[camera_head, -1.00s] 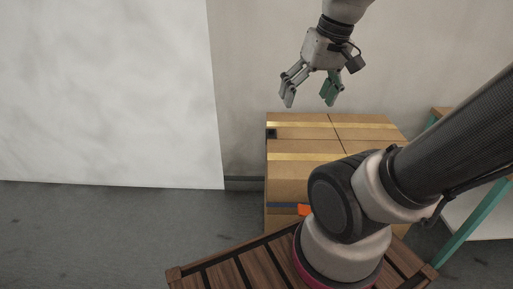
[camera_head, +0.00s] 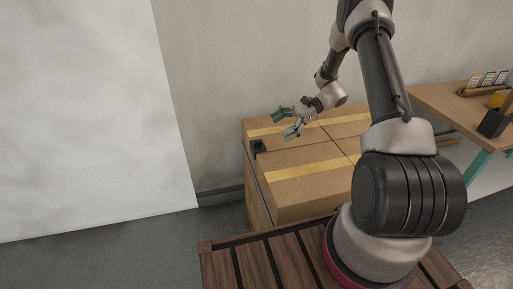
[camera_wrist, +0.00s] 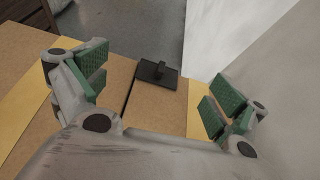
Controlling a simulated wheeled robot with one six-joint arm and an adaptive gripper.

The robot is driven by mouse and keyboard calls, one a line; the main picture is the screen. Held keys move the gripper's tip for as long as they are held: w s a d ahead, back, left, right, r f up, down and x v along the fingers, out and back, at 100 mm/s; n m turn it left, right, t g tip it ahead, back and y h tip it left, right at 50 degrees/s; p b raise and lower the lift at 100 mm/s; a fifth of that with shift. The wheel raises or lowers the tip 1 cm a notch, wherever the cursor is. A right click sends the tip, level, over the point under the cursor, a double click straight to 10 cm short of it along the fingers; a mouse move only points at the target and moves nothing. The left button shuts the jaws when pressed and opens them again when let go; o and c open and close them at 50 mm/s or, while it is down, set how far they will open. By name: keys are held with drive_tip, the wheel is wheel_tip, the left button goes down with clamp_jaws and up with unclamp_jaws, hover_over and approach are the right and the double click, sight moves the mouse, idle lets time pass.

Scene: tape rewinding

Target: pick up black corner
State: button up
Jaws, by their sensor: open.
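The black corner (camera_head: 259,147) sits on the left edge of the cardboard boxes' top in the head view. In the wrist view the black corner (camera_wrist: 157,72) is a flat dark piece with a small raised part, lying at the box edge beyond my fingertips, roughly midway between them. My gripper (camera_head: 284,125) is open and empty, above the box top and to the upper right of the corner. In the wrist view its green-padded fingers (camera_wrist: 157,95) are spread wide on both sides. Nothing is between the fingers.
Cardboard boxes (camera_head: 312,188) with yellow tape stand behind a slatted wooden surface (camera_head: 252,262). A wall rises close behind the boxes, and a white panel (camera_head: 80,120) stands at left. A table (camera_head: 455,108) with small items is at right. Grey floor shows at left.

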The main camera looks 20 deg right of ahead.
sight(258, 147)
drive_tip(key=f, duration=0.1)
drive_tip(key=a+f, duration=0.2)
drive_tip(key=shift+w+a+m+y, duration=0.2)
drive_tip(key=shift+w+m+y, duration=0.1)
drive_tip(key=shift+m, duration=0.1)
drive_tip(key=x, duration=0.5)
drive_tip(key=shift+w+f, duration=0.25)
drive_tip(key=shift+f, duration=0.1)
drive_tip(key=c, duration=1)
